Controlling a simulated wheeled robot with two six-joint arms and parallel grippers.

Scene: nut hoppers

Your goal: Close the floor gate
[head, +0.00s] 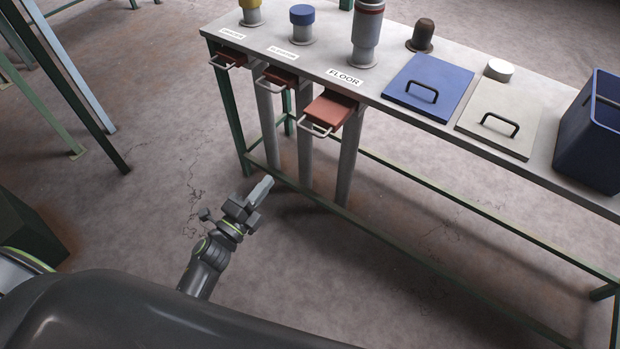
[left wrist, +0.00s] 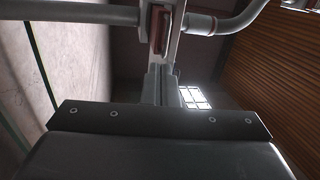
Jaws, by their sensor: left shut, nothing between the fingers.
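The floor gate (head: 332,109) is a red-brown slide with a pale loop handle (head: 316,130), under the table edge below the FLOOR label (head: 345,77). It sticks out toward me, farther than the two similar gates to its left. My left gripper (head: 268,183) is shut and empty, low in front of the table, below and to the left of that handle and apart from it. The left wrist view shows the shut fingers (left wrist: 160,80), with pale tubes and a reddish-brown part beyond; I cannot tell which parts these are. My right gripper is out of view.
Two other gates (head: 231,57) (head: 281,76) sit to the left. Pale pipes descend beneath the table, and a green rail (head: 450,195) runs low along it. A blue lid (head: 429,83), a pale lid (head: 500,122) and a blue bin (head: 590,135) stand on top. Open floor lies in front.

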